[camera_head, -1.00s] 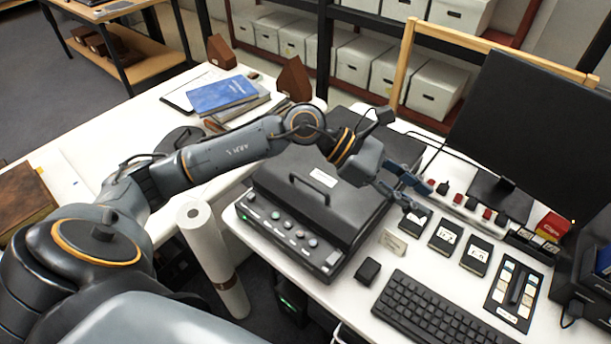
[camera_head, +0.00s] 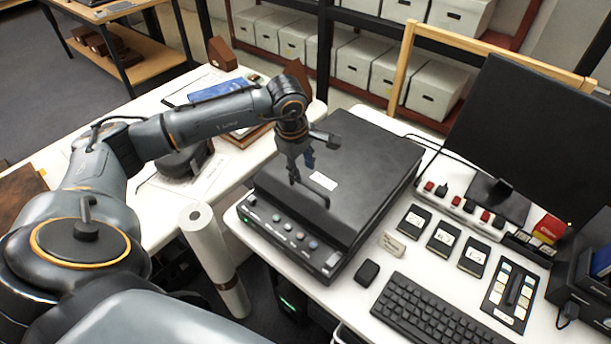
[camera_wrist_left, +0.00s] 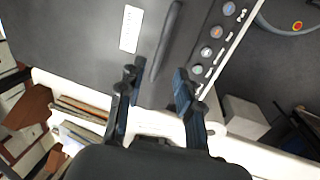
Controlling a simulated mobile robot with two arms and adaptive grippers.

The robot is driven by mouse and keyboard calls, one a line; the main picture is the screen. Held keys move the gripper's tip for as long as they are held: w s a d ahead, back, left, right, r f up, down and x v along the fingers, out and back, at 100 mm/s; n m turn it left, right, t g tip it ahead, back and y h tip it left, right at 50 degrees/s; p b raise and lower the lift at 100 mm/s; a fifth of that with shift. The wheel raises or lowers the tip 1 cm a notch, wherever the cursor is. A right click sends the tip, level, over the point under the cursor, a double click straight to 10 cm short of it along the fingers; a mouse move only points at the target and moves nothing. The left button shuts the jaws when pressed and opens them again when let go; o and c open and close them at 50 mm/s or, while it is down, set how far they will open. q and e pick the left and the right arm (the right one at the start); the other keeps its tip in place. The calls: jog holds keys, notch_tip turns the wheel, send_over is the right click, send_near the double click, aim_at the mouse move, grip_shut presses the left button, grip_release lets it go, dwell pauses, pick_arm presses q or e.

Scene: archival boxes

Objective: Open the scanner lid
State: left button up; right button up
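The scanner (camera_head: 375,165) is a low black box on the white desk, with round buttons along its front edge. Its lid lies down flat, with a white label (camera_head: 323,180) and a dark bar handle (camera_head: 312,194) near the front. In the left wrist view the handle (camera_wrist_left: 168,40) runs beside the label (camera_wrist_left: 131,28). My left gripper (camera_head: 300,170) points down over the front left part of the lid. In the wrist view its two fingers (camera_wrist_left: 156,75) are apart, with the handle's near end between the tips. Contact cannot be told. My right gripper is not in view.
A keyboard (camera_head: 435,310), a small black block (camera_head: 367,272) and a monitor (camera_head: 535,140) stand to the right of the scanner. A white paper roll (camera_head: 205,240) stands in front of the desk. Books and a blue folder (camera_head: 220,90) lie on the left table.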

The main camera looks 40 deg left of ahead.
aim_at(306, 184)
pick_arm(q)
jog(key=f, duration=0.2)
jog(key=w+f+p, duration=0.1)
jog(key=f, duration=0.2)
jog(key=shift+f, duration=0.3)
grip_shut()
